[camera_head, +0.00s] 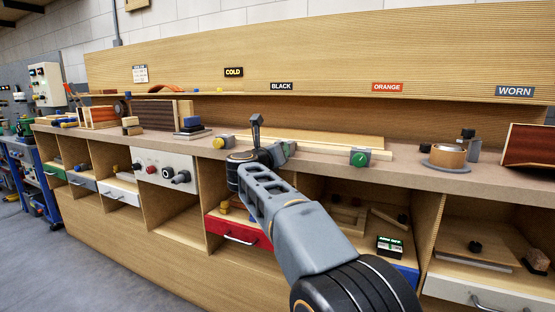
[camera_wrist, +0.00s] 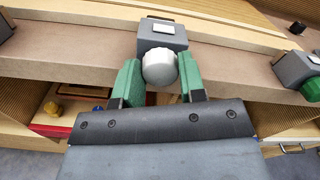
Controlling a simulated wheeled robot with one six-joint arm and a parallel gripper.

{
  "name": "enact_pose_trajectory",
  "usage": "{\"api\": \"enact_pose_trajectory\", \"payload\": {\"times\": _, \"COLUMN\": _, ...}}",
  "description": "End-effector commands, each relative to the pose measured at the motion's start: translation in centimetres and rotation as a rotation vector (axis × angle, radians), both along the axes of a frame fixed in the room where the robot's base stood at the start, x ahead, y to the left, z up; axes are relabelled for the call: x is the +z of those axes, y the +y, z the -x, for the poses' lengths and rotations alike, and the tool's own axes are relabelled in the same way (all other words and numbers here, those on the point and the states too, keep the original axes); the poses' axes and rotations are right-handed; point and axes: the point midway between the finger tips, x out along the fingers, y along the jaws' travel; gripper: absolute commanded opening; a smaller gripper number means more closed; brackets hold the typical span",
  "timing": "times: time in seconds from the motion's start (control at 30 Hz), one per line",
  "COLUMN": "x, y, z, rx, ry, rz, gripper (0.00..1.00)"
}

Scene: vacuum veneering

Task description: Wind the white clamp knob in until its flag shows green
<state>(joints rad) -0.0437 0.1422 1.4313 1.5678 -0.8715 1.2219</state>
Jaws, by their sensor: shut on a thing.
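The white clamp knob (camera_wrist: 160,69) is round and ribbed, on the front of a grey clamp block (camera_wrist: 163,36) at the bench edge. A small pale white plate shows on top of the block; I see no green on it. My gripper (camera_wrist: 159,78) is shut on the knob, with one green finger pad on each side. In the head view my gripper (camera_head: 284,149) is at the bench edge; the white knob is hidden there by my arm and gripper.
A yellow knob (camera_head: 219,142) is left and a green knob (camera_head: 360,157) right along the same edge. The green knob also shows in the wrist view (camera_wrist: 311,89). A red drawer (camera_head: 238,230) and open shelves lie below. A tape roll (camera_head: 448,156) sits further right.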

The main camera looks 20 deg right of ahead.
Motion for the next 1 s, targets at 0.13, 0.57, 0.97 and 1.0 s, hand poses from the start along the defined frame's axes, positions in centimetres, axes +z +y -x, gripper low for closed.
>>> {"api": "enact_pose_trajectory", "payload": {"times": 0.13, "x": -0.28, "y": 0.03, "z": -0.02, "rx": 0.001, "ry": -0.101, "rz": -0.094, "gripper": 0.14}}
{"api": "enact_pose_trajectory", "payload": {"times": 0.57, "x": -0.08, "y": -0.01, "z": 0.03, "rx": 0.001, "ry": -0.400, "rz": -0.369, "gripper": 0.14}}
{"api": "enact_pose_trajectory", "payload": {"times": 0.97, "x": -0.11, "y": -0.05, "z": 0.07, "rx": 0.000, "ry": -0.643, "rz": -0.593, "gripper": 0.14}}
{"api": "enact_pose_trajectory", "payload": {"times": 1.0, "x": -0.10, "y": -0.05, "z": 0.07, "rx": 0.000, "ry": -0.662, "rz": -0.611, "gripper": 0.14}}
